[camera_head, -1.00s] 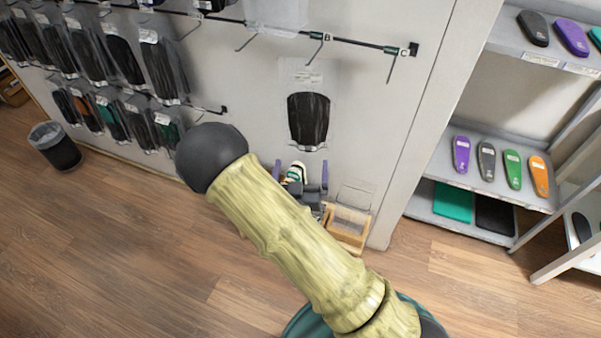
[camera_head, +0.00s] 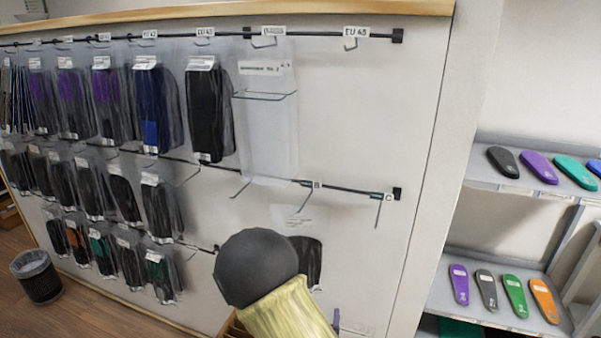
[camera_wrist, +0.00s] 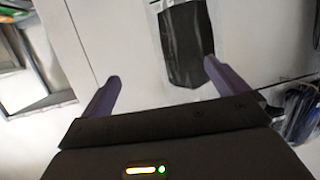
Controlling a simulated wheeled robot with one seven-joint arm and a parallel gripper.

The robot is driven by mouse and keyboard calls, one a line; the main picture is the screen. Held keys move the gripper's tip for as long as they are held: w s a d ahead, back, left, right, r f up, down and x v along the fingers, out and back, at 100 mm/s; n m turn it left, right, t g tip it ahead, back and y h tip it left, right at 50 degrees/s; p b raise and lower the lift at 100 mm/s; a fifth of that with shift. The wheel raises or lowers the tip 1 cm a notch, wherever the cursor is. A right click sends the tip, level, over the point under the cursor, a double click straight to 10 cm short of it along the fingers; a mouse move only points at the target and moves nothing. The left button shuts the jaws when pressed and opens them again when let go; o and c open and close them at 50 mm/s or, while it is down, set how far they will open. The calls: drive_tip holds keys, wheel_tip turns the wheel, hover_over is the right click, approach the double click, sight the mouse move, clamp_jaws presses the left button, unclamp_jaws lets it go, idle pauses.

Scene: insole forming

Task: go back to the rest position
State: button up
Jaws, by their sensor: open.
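My gripper (camera_wrist: 158,88) shows in the wrist view with its two purple fingers spread apart and nothing between them. Beyond the fingers are the pale wall panel and a dark insole pack (camera_wrist: 186,45), which hangs flat against the panel near the right finger. In the head view my arm rises from the bottom centre, with its dark rounded joint in front of the panel. It hides part of the same dark pack (camera_head: 312,262). Only a small purple bit of my gripper (camera_head: 336,318) shows there, at the bottom edge.
The display wall (camera_head: 360,120) carries rails with several hanging insole packs (camera_head: 210,110) at the left. A shelf unit (camera_head: 480,250) with coloured insoles stands at the right. A waste bin (camera_head: 38,280) stands on the floor at the lower left.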

drive_tip(key=s+d+r+n+g+y+p, duration=0.2)
drive_tip(key=s+d+r+g+p, duration=0.2)
drive_tip(key=s+d+r+g, duration=0.7)
drive_tip(key=s+d+r, duration=0.1)
drive_tip(key=s, duration=0.3)
drive_tip(key=shift+s+d+r+g+y, duration=0.25)
drive_tip(key=shift+s+r+g+y, duration=0.05)
drive_tip(key=shift+s+r+g, duration=0.1)
